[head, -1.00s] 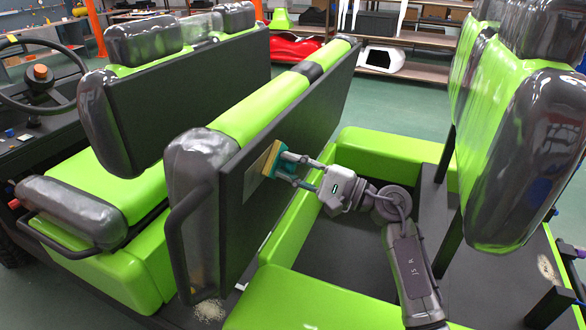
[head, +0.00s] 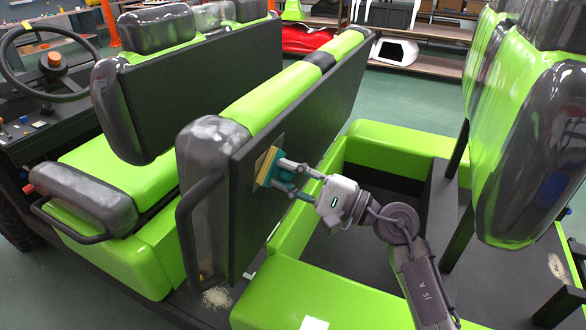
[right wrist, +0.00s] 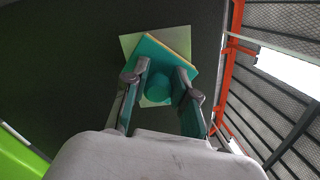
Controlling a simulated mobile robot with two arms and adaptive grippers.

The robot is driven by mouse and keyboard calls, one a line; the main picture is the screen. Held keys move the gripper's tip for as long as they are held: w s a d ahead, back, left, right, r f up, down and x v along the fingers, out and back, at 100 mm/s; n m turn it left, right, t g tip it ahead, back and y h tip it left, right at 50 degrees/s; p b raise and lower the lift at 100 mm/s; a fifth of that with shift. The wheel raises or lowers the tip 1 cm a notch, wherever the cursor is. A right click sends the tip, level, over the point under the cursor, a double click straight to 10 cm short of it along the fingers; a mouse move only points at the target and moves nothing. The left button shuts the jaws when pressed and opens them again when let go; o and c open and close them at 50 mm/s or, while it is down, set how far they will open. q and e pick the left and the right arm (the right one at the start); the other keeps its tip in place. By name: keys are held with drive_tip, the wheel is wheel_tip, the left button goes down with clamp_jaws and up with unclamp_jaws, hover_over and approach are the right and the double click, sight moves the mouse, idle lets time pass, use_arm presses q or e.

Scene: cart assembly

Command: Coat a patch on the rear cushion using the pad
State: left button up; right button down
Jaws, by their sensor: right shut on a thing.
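My right gripper (head: 278,174) is shut on the teal pad (head: 266,168), which has a thin pale yellow layer on its front. The pad lies against the dark back panel (head: 300,125) of the middle seat backrest, over a pale square patch (head: 281,142); light contact or a tiny gap cannot be told apart. In the right wrist view the two fingers (right wrist: 160,82) hold the pad (right wrist: 178,60) by its round grip. The pad is turned relative to the patch (right wrist: 129,42), whose corners show around it. My left gripper is out of view.
Green seat bases (head: 330,280) lie below and beside my right arm. Grey and green backrests (head: 525,150) stand close on the right. A dark handle bar (head: 188,235) sits on the backrest's near side. Dark floor between the seats is open.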

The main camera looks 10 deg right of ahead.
drive_tip(key=shift+s+a, duration=0.6)
drive_tip(key=shift+s, duration=0.25)
drive_tip(key=shift+s+a, duration=0.6)
drive_tip(key=shift+s, duration=0.25)
drive_tip(key=shift+f, duration=0.1)
drive_tip(key=shift+w+d+b, duration=0.4)
drive_tip(key=shift+w+b, duration=0.2)
drive_tip(key=shift+b, duration=0.05)
drive_tip(key=shift+w+d+b, duration=0.4)
drive_tip(key=shift+w+b, duration=0.2)
drive_tip(key=shift+w+d, duration=0.25)
drive_tip(key=shift+w, duration=0.15)
drive_tip(key=b, duration=0.1)
drive_tip(key=w+d+b, duration=0.1)
drive_tip(key=shift+w+d+b, duration=0.1)
drive_tip(key=shift+w+b, duration=0.15)
drive_tip(key=shift+b, duration=0.1)
drive_tip(key=w+d+b, duration=0.1)
drive_tip(key=w+b, duration=0.2)
drive_tip(key=w+d+b, duration=0.1)
drive_tip(key=shift+w+d, duration=0.15)
drive_tip(key=shift+d, duration=0.2)
